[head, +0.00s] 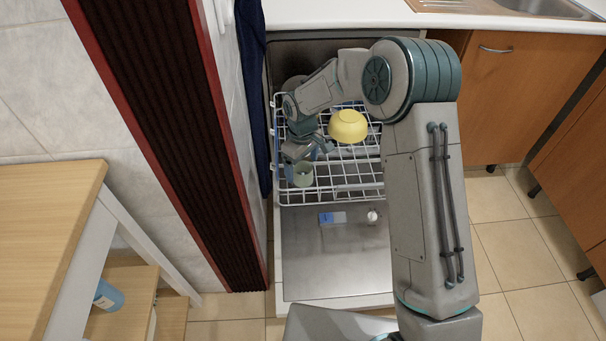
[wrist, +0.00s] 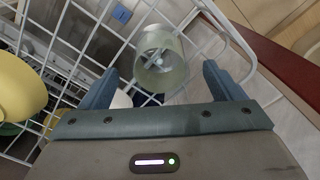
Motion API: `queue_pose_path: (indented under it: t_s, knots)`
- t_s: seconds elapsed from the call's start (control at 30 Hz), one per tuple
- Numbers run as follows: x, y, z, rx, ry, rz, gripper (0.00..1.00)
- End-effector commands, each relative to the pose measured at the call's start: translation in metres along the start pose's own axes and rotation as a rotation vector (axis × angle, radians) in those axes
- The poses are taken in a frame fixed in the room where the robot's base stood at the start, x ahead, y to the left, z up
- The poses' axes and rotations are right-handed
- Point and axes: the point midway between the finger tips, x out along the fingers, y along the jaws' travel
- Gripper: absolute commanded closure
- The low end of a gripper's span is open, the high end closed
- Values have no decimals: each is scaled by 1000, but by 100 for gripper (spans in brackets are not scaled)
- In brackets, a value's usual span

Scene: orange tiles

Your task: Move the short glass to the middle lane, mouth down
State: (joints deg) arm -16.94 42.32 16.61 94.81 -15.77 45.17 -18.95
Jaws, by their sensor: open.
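The short glass (head: 303,175) is a pale greenish, see-through cup at the front left of the pulled-out white dishwasher rack (head: 345,194). In the wrist view the glass (wrist: 162,70) lies ahead of and between the two blue fingers, with clear space at each side. The lane divisions of the rack are hard to make out.
A yellow bowl (head: 348,126) sits mouth down in the rack, right of my gripper. The open dishwasher door (head: 335,255) lies below. A dark red-edged panel (head: 160,120) and a dark blue towel (head: 252,90) stand close on the left. The countertop (head: 340,14) is above.

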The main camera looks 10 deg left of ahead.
Motion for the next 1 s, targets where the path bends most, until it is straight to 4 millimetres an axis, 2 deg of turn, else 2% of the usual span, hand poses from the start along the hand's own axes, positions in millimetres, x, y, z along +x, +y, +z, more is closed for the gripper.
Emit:
queue_pose_path:
  t_s: [0.1,0.2,0.43,0.63,0.87,1.0]
  knots:
    - [22,0,4,-1,-3,-2,14]
    - [32,0,3,0,-1,-1,14]
    - [33,0,3,1,0,0,14]
    - [33,0,3,1,0,0,69]
    - [32,0,3,1,1,0,69]
    - [21,1,2,1,3,2,69]
